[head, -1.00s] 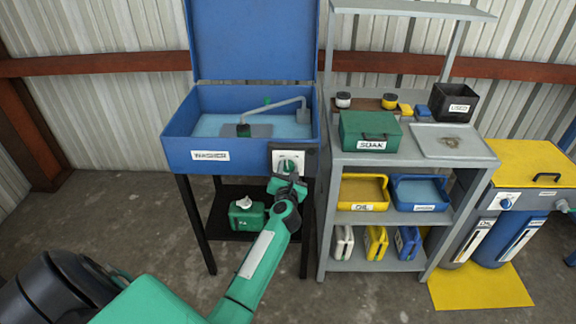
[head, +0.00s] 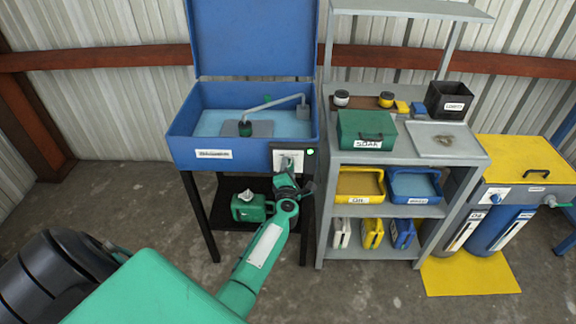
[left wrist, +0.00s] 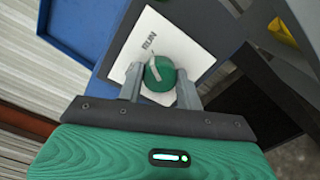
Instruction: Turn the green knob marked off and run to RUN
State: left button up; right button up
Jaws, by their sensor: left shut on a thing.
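The green knob (left wrist: 160,74) sits on a white plate (left wrist: 172,35) in the left wrist view, with the word RUN on the plate above it. A pale pointer line on the knob points up toward RUN. My left gripper (left wrist: 160,86) is shut on the knob, one finger on each side. In the head view my left gripper (head: 288,172) is at the control panel (head: 283,155) on the front right of the blue washer (head: 245,152), mostly hiding the knob. A small green lamp (head: 310,152) glows on the panel. My right gripper is not in view.
The washer's lid (head: 252,40) stands open over its basin. A grey shelf (head: 425,208) with a green SOAK box (head: 366,128) and trays stands close on the right.

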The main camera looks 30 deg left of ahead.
pick_arm(q)
jog(key=shift+m, duration=0.4)
jog(key=o, duration=1)
jog(key=shift+s+d, duration=0.1)
jog(key=v, duration=1.3)
jog(key=shift+s+d, duration=0.1)
jog(key=shift+s, duration=0.2)
